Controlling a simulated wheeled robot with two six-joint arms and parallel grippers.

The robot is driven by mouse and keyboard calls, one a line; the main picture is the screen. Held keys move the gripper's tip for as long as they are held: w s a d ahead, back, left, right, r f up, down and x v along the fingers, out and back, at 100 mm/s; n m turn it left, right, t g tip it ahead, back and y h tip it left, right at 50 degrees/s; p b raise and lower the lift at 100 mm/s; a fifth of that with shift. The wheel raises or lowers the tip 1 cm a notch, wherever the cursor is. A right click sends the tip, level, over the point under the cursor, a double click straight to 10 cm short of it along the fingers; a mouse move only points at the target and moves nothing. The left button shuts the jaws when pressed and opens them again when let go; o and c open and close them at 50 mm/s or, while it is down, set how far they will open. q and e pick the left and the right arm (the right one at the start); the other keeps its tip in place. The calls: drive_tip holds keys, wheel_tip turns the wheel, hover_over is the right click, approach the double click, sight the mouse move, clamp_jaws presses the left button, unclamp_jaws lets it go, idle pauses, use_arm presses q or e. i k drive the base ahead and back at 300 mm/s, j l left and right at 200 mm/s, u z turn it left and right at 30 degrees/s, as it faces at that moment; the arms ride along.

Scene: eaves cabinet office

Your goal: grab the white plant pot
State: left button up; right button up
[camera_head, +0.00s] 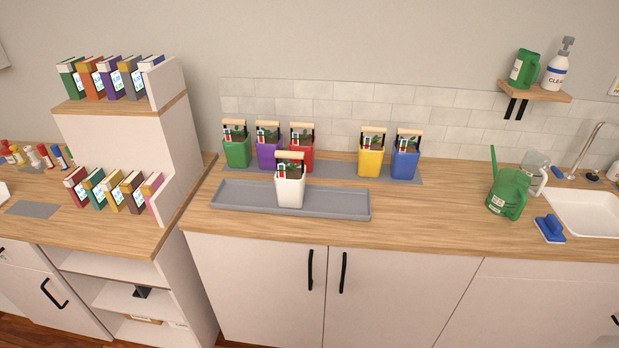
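The white plant pot (290,190) stands upright on the grey tray (336,208), near the tray's middle. It has a wooden-topped handle with dark side supports, and a small label and dark contents show at its top. The tray lies on the wooden counter (420,225) above the white cabinet doors. Neither of my grippers shows in the head view.
Green (236,152), purple (268,154), red (301,156), yellow (371,160) and blue (405,163) pots stand on a grey mat behind the tray. A green watering can (508,193) and blue sponge (550,229) are at right. A bookshelf (130,145) rises at left.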

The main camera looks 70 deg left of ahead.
sight(289, 178)
drive_tip(key=u, duration=2.65)
drive_tip(key=l, duration=0.1)
